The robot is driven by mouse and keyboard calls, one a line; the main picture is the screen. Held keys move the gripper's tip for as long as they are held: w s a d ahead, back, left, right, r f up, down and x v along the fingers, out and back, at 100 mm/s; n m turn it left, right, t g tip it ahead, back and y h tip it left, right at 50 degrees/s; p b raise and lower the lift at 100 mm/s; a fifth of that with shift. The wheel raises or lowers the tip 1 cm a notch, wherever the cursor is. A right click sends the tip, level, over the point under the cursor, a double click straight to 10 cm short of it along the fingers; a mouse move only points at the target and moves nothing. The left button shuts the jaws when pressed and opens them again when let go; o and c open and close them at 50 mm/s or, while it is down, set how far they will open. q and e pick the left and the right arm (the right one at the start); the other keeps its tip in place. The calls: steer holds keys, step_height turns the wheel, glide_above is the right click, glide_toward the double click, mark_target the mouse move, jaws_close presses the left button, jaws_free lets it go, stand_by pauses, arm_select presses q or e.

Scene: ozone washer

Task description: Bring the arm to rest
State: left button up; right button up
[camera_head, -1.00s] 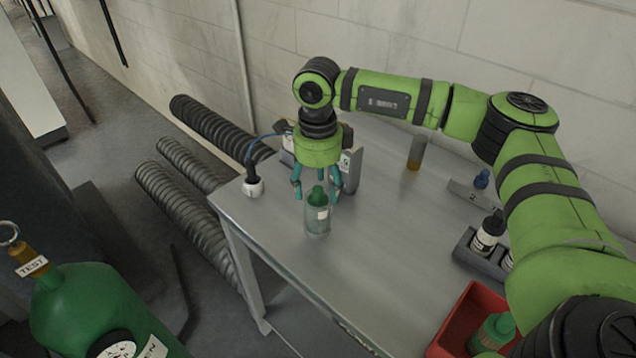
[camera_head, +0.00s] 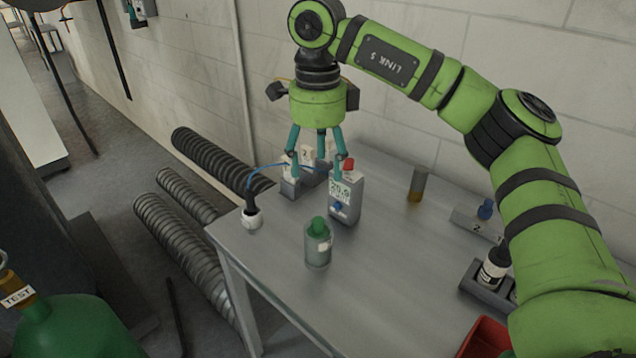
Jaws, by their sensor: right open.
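My right arm (camera_head: 545,190) is green with black joints and reaches in from the right over the table. Its right gripper (camera_head: 318,170) points down with its teal fingers spread, open and empty. It hangs above and behind a clear bottle with a green cap (camera_head: 318,250), which stands upright on the grey table (camera_head: 385,265). My left gripper is not in view.
A white-and-black probe (camera_head: 252,219) with a blue cable stands at the table's left edge. An amber-bottomed vial (camera_head: 417,184), a rack with a dark bottle (camera_head: 493,268) and a red bin (camera_head: 485,340) are on the right. Ribbed hoses (camera_head: 180,245) and a green cylinder (camera_head: 75,330) are left.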

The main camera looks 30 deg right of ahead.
steer(key=shift+r, duration=0.25)
stand_by(0.3)
